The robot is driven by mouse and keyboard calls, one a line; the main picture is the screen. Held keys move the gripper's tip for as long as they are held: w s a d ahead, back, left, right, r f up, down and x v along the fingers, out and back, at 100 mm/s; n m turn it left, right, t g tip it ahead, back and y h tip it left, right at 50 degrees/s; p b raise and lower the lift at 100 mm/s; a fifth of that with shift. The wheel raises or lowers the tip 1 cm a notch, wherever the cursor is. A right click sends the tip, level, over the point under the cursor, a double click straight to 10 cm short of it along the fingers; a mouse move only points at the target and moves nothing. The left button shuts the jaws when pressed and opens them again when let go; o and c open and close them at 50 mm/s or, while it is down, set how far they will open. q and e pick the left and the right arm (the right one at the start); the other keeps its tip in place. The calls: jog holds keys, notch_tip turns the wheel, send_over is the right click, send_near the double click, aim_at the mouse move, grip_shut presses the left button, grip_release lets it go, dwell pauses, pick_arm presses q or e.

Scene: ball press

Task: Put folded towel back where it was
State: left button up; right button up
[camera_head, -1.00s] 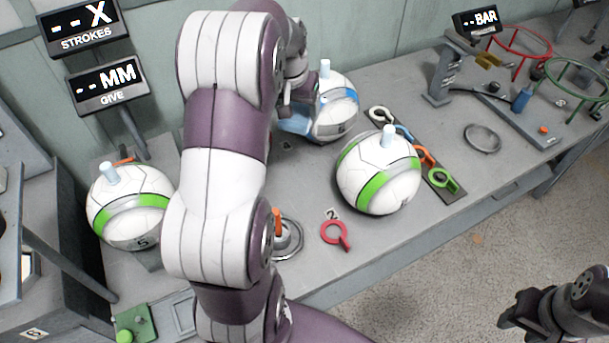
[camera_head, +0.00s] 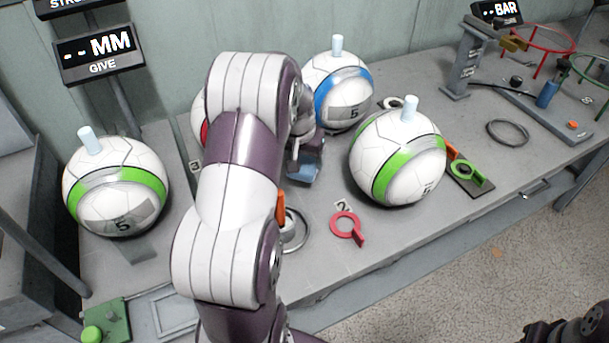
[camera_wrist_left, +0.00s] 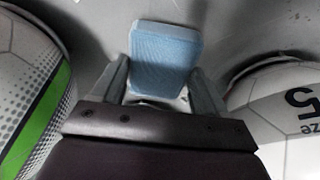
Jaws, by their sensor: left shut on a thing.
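The folded towel (camera_head: 306,170) is a small light blue pad. It also shows in the left wrist view (camera_wrist_left: 165,55), upright between the two fingers. My left gripper (camera_head: 304,152) is shut on it, over the bench between the blue-banded ball and the front ball with a green band. My own forearm hides part of the gripper and the bench behind it. In the left wrist view the gripper (camera_wrist_left: 160,85) has a ball on either side. My right gripper (camera_head: 578,328) is partly in view at the bottom right corner, and its fingers are not clear.
A blue-banded ball (camera_head: 338,90) and a green-banded ball (camera_head: 398,160) stand close to the left gripper. Another green-banded ball (camera_head: 115,185) is at left. A red ring tag (camera_head: 347,228) and a metal ring (camera_head: 507,132) lie on the bench (camera_head: 420,230).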

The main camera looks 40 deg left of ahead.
aim_at(303, 164)
pick_arm(q)
notch_tip(303, 164, down, 4)
jog(key=shift+f, duration=0.15)
jog(key=o, duration=1)
jog(key=shift+o, duration=0.2)
jog(key=p+v, duration=0.1)
jog(key=v, duration=1)
jog(key=shift+s+d+r+p, duration=0.15)
jog(key=shift+d+r+p, duration=0.15)
jog(key=shift+r, duration=0.1)
jog(key=s+d+f+m, duration=0.2)
jog(key=s+d, duration=0.4)
jog(key=d, duration=0.3)
jog(key=s+d+f+m+g+h, duration=0.1)
jog(key=s+d+f, duration=0.1)
jog(key=s+d, duration=0.5)
jog(key=d, duration=0.2)
jog(key=shift+d+f+m+g, duration=0.25)
jog(key=shift+d+m+g, duration=0.05)
jog(key=shift+d+m, duration=0.1)
jog(key=shift+w, duration=0.1)
jog(key=shift+c, duration=0.3)
